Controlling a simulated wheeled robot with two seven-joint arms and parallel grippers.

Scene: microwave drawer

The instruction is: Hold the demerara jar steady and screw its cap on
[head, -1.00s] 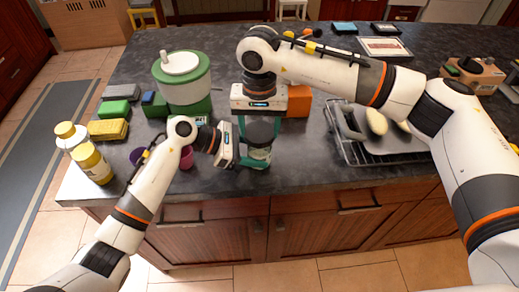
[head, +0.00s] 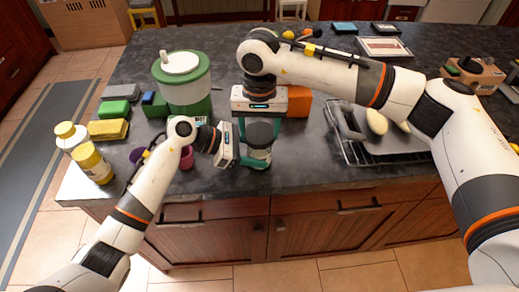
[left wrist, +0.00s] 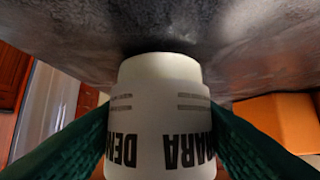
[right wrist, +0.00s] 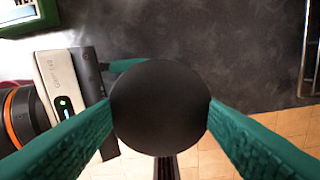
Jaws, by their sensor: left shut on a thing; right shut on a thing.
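The demerara jar (head: 258,158) stands upright near the counter's front edge, white with dark lettering. In the left wrist view the jar (left wrist: 160,115) sits between the green fingers of my left gripper (left wrist: 160,140), which is shut on its body from the side. The dark round cap (head: 260,133) is at the top of the jar. In the right wrist view the cap (right wrist: 160,108) lies between the fingertips of my right gripper (right wrist: 160,110), which points down and is shut on it. The seam between cap and jar is hidden, so I cannot tell how they meet.
A green and white canister (head: 183,85), sponges (head: 108,129) and yellow bottles (head: 92,162) stand to the left. A pink cup (head: 186,158) is behind my left gripper. An orange box (head: 299,102) and a dish rack (head: 370,155) are to the right.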

